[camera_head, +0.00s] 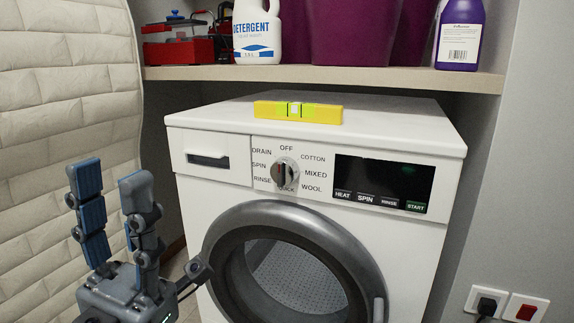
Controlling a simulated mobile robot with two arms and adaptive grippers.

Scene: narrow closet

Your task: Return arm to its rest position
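My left gripper (112,200) is in the lower left of the head view, its two blue-padded fingers pointing up and spread apart. Nothing is between the fingers. It is in front of and to the left of the white washing machine (213,218), near the left side of its round grey door ring (222,236). My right gripper is not in view.
A yellow spirit level (328,115) lies on top of the machine. Above it, a shelf (400,77) holds a detergent bottle (257,40), purple containers (350,35), a purple bottle (460,35) and red items (178,52). A padded pale surface (60,100) stands at left; sockets (505,304) are at lower right.

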